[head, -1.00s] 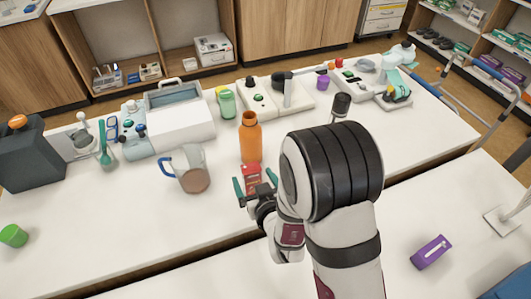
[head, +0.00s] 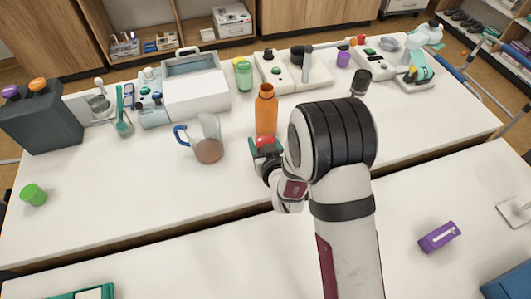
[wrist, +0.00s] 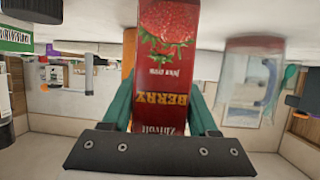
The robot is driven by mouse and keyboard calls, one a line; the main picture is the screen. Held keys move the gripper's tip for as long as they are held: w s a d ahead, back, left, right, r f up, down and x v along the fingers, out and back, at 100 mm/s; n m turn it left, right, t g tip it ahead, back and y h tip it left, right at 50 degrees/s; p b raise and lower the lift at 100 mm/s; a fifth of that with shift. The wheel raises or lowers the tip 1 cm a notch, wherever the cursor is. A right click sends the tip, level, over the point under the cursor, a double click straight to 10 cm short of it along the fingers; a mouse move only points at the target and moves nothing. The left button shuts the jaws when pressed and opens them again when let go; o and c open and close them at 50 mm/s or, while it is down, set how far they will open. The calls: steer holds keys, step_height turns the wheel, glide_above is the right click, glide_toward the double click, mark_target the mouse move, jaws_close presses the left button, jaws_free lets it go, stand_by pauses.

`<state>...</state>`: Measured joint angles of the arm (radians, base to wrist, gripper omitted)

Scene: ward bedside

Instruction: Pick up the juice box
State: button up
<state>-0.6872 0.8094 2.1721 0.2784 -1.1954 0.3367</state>
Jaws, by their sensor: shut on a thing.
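The juice box (wrist: 165,70) is red, with a strawberry and the word BERRY on its face; in the wrist view it fills the space between my green fingers. In the head view its red top (head: 264,143) shows just in front of the orange bottle (head: 266,112), while my gripper hides its lower part. My gripper (head: 265,152) is shut on the juice box from the front. I cannot tell whether the box's base touches the table.
A clear pitcher (head: 208,148) with a blue handle stands left of the box. A green cup (head: 243,75), a white bin (head: 196,92) and devices line the back. A purple box (head: 440,237) lies on the front table. The left front of the table (head: 120,205) is mostly clear.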

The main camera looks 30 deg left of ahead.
jaws_close()
steer(key=shift+r, duration=0.1)
